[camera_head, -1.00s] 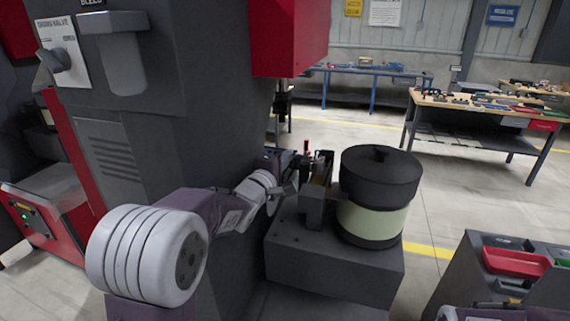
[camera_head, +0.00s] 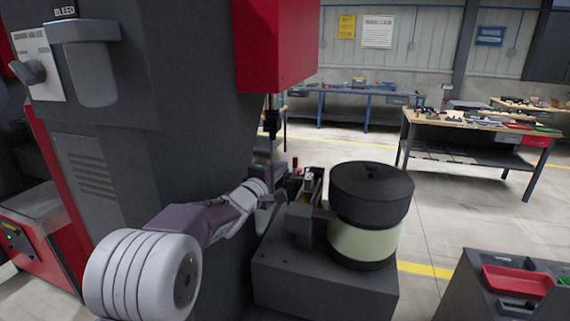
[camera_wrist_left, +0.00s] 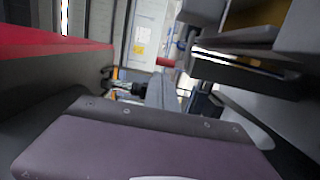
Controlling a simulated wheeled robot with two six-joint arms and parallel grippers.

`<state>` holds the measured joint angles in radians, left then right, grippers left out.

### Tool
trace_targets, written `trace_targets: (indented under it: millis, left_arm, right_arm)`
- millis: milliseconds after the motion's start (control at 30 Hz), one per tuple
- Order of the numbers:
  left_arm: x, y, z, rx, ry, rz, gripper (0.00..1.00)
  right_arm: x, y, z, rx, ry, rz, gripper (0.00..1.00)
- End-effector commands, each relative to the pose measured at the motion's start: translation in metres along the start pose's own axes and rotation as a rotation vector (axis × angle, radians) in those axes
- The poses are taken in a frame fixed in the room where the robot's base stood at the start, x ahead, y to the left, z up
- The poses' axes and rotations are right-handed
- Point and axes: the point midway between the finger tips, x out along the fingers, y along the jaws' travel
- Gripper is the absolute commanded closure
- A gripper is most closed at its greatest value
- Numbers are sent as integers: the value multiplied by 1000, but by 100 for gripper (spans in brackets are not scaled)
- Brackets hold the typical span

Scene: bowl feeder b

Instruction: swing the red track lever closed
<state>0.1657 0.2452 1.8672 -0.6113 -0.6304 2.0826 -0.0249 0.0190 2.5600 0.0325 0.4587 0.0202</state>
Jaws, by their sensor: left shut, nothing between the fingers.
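The red lever (camera_head: 295,163) stands as a small red upright piece behind the dark track beside the bowl feeder. A red cylindrical end, apparently the same lever (camera_wrist_left: 166,62), shows in the left wrist view just beyond the grey finger. My left gripper (camera_head: 281,196) is shut and empty, low at the left side of the track, close to the lever. I cannot tell whether it touches the lever. The track (camera_head: 311,188) partly hides the lever's lower part. The round black-lidded bowl (camera_head: 371,190) with a pale green band sits right of the track. My right gripper is out of view.
A tall dark machine column (camera_head: 170,150) with a red head (camera_head: 275,45) stands close on the left. The dark feeder base (camera_head: 325,280) lies below the track. A cart with a red tray (camera_head: 517,281) is at lower right. Workbenches stand behind.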

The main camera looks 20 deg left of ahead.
Motion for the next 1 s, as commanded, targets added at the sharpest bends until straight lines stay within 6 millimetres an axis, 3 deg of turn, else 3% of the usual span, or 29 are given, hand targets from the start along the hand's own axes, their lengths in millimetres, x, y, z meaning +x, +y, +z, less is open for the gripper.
trace_targets:
  millis: [233, 567, 733, 1000]
  left_arm:
    - [27, 0, 0, 1, 0, 0, 100]
    - [29, 0, 0, 1, 0, 0, 100]
    - [38, 5, 10, -1, -1, -3, 100]
    - [39, 1, 12, 1, -1, 2, 100]
  right_arm:
    - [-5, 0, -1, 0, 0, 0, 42]
    - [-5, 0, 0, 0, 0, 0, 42]
    - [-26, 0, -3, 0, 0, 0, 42]
    - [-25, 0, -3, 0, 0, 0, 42]
